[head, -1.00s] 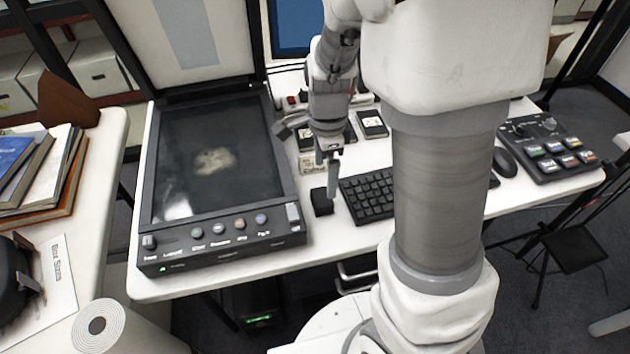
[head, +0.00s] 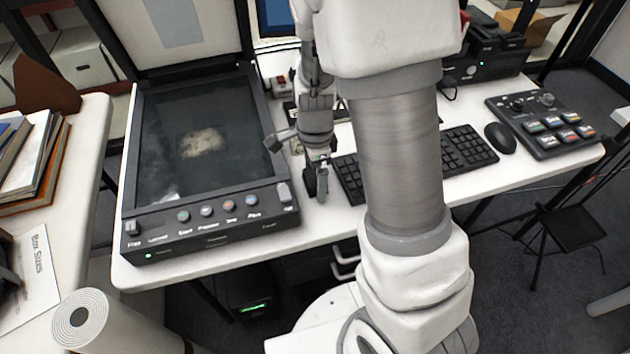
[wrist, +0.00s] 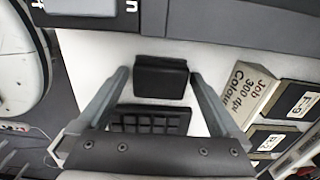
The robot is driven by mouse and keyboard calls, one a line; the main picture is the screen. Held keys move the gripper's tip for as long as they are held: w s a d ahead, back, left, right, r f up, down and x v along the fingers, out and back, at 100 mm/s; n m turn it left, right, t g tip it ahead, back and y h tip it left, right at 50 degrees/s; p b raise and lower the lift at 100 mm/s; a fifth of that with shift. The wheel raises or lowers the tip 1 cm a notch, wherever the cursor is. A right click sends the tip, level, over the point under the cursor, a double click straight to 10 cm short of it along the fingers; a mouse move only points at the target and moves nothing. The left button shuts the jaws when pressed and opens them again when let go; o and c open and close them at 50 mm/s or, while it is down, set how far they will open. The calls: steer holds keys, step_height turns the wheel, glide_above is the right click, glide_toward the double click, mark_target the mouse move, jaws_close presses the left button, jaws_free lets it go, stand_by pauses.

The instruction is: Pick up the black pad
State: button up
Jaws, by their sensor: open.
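The black pad (wrist: 160,82) is a small dark block on the white desk. In the wrist view it lies between the two fingertips of my gripper (wrist: 159,75), with a strip of desk showing on each side. The fingers are spread and do not appear to touch it. In the head view my gripper (head: 318,190) points down between the scanner and the keyboard, and the pad (head: 309,182) is mostly hidden behind its fingers.
The flatbed scanner (head: 200,222) stands left of my gripper, its edge close by. The black keyboard (head: 463,148) lies to the right, partly behind my arm. A mouse (head: 500,137) and button panel (head: 545,124) are farther right. Small labelled boxes (wrist: 290,102) show in the wrist view.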

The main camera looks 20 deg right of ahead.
steer(key=c, duration=1.2)
steer(key=shift+r+p, duration=0.3)
steer(key=shift+r, duration=0.2)
step_height(320, 180, up, 4)
steer(key=shift+d+f+p, duration=0.1)
steer(key=shift+p, duration=0.8)
steer(key=s+d+r, duration=0.1)
steer(key=d+r, duration=0.1)
steer(key=d, duration=0.1)
steer(key=s+d+r+p, duration=0.1)
steer(key=s+d+r, duration=0.1)
steer(key=d, duration=0.2)
steer(key=s+d+r+p, duration=0.1)
steer(key=d+r, duration=0.1)
steer(key=d, duration=0.1)
steer(key=shift+s+d+r, duration=0.1)
steer(key=shift+s+d, duration=0.1)
steer(key=shift+d, duration=0.1)
